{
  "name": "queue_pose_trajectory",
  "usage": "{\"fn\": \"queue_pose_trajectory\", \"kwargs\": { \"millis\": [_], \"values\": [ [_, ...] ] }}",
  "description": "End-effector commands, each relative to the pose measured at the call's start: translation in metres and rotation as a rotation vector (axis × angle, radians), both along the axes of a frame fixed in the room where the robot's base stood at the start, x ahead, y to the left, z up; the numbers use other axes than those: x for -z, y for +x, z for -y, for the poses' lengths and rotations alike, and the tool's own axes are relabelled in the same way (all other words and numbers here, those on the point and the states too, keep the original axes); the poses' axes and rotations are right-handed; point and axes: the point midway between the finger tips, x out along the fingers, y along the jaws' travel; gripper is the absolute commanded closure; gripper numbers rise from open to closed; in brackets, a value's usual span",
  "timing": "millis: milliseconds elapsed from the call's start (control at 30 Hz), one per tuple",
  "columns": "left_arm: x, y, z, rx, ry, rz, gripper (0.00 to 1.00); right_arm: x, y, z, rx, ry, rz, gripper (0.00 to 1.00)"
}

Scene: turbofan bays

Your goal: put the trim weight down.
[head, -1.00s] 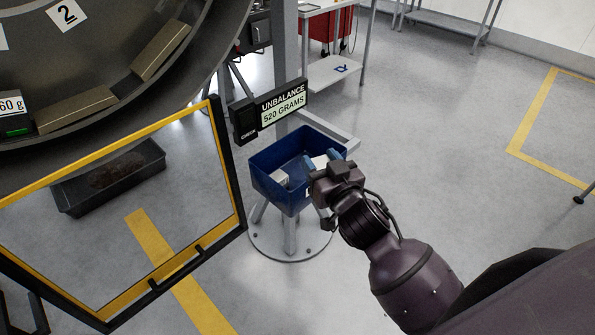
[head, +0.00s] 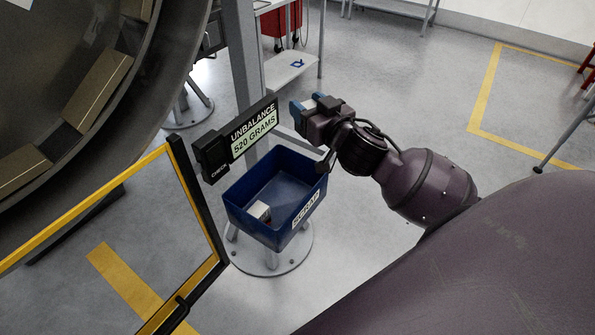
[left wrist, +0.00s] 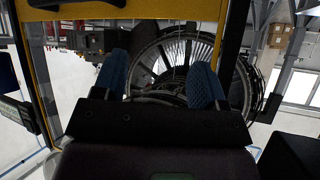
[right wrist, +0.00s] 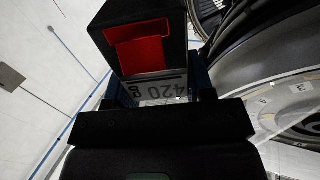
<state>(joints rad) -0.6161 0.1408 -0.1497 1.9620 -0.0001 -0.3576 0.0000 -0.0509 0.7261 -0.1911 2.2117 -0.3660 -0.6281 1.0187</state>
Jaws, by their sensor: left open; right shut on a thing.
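In the right wrist view a dark block with a red patch and a white label reading 420 (right wrist: 165,92) sits between my right fingers; I take it as the trim weight. In the head view my right gripper (head: 308,103) is shut on it, beyond the far right rim of the blue bin, and the weight is mostly hidden by the fingers. The blue bin marked SCRAP (head: 308,207) holds a small pale block (head: 259,210). My left gripper (left wrist: 160,82) is open and empty in the left wrist view, facing a finned engine.
A display reading UNBALANCE 520 GRAMS (head: 252,130) stands close left of my right gripper. A yellow-framed guard panel (head: 90,208) and a large drum (head: 150,100) with blocks are at left. A grey bench (head: 290,68) stands behind. Floor at right is mostly clear.

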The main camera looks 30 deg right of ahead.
Motion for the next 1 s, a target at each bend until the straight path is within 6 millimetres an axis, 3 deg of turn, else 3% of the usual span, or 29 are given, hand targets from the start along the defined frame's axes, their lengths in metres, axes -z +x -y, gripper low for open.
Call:
{"fn": "queue_pose_trajectory", "kwargs": {
  "millis": [433,767,1000],
  "values": [
    [0.004,0.007,0.001,0.004,0.0,0.021,0.34,0.095,0.0,0.0,0.001,0.0,0.0,0.89],
    [0.008,0.009,0.002,0.005,0.001,0.024,0.34,0.123,0.0,0.0,0.0,-0.001,0.003,0.89],
    [0.015,0.011,0.002,0.007,0.001,0.026,0.34,0.155,0.0,0.0,0.001,-0.001,0.001,0.89]
  ]
}}
